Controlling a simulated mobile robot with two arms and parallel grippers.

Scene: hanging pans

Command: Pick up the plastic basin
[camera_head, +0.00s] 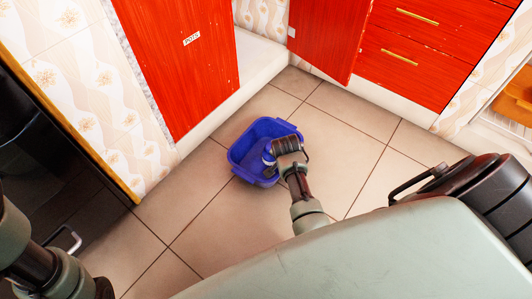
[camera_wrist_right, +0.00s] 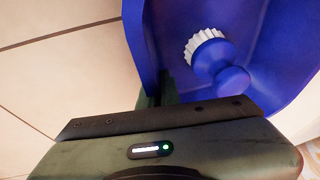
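The blue plastic basin (camera_head: 240,150) sits on the tiled floor in front of the red cabinets. A brush with white bristles and a blue body (camera_wrist_right: 212,55) lies inside it. My right arm reaches down over the basin's near right part in the head view, and its wrist hides the gripper there. In the right wrist view the basin (camera_wrist_right: 275,50) fills the upper right, and a dark finger of my right gripper (camera_wrist_right: 160,88) is at the basin's wall. The other finger is hidden, so its grip is unclear. My left arm shows at lower left, but its gripper is out of view.
Red cabinets (camera_head: 180,60) stand behind the basin, one door (camera_head: 328,30) standing ajar, with drawers (camera_head: 415,50) at upper right. A dark appliance (camera_head: 60,140) is at left. Floor tiles (camera_head: 345,110) right of the basin are clear.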

